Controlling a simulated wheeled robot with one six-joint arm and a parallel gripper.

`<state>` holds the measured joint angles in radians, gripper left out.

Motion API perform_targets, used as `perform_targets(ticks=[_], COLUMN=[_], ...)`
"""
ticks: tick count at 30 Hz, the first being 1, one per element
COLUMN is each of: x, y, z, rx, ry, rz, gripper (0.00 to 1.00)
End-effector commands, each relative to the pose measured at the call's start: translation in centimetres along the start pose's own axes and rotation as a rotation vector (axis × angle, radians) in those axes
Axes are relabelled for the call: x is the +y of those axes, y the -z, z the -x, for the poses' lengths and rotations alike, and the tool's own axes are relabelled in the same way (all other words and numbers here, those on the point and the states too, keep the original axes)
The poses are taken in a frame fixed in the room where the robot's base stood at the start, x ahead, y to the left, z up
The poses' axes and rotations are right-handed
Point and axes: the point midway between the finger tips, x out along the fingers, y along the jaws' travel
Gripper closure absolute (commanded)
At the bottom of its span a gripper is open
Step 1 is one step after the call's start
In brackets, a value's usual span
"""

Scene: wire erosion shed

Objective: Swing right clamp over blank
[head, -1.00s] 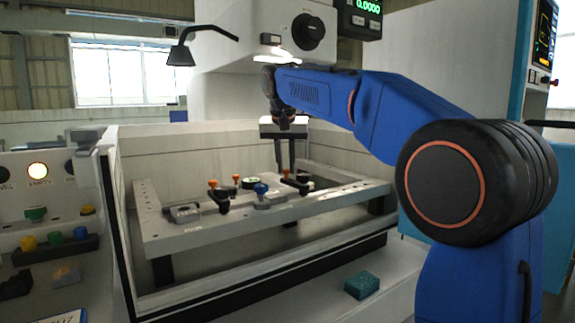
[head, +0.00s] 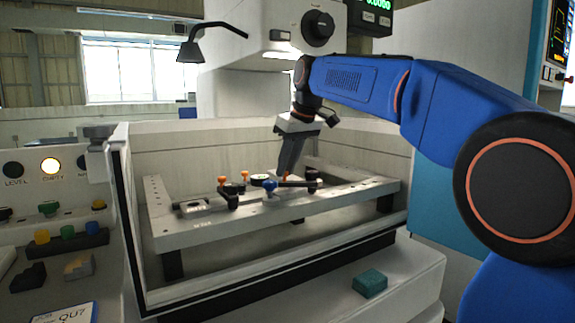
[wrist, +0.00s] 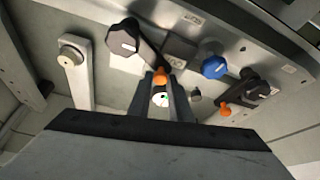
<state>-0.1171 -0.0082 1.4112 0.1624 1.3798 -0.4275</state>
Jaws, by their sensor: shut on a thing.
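The right clamp (head: 297,184) is a dark bar at the right of the fixture frame, running left from its black pivot knob (head: 312,173) towards the blue knob (head: 269,187). In the wrist view its bar (wrist: 148,55) slopes from the black knob (wrist: 123,38) to an upright orange knob (wrist: 160,77). My gripper (head: 287,172) is shut on that orange knob, tilted, its fingers reaching down to it. In the wrist view the fingers (wrist: 163,103) flank the knob. The blank cannot be picked out for certain; the fingers and clamp parts hide some of that area.
The left clamp (head: 232,200), another orange knob (head: 245,175) and a round dial (head: 261,180) are close by on the frame (head: 345,193). Tank walls (head: 365,150) surround it. The machine head (head: 290,25) hangs above. A teal block (head: 370,283) lies on the front ledge.

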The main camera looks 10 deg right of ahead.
Motion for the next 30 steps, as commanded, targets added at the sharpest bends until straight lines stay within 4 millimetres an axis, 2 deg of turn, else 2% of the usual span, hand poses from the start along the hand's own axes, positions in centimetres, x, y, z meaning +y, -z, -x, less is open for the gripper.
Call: perform_targets(ticks=[15, 30], x=[-1.3, -1.6], y=[-2.5, -3.5], z=[1.1, 1.4], rx=[-0.001, -0.002], ry=[0.162, 0.217], rz=[0.39, 0.527], gripper=[1.0, 1.0])
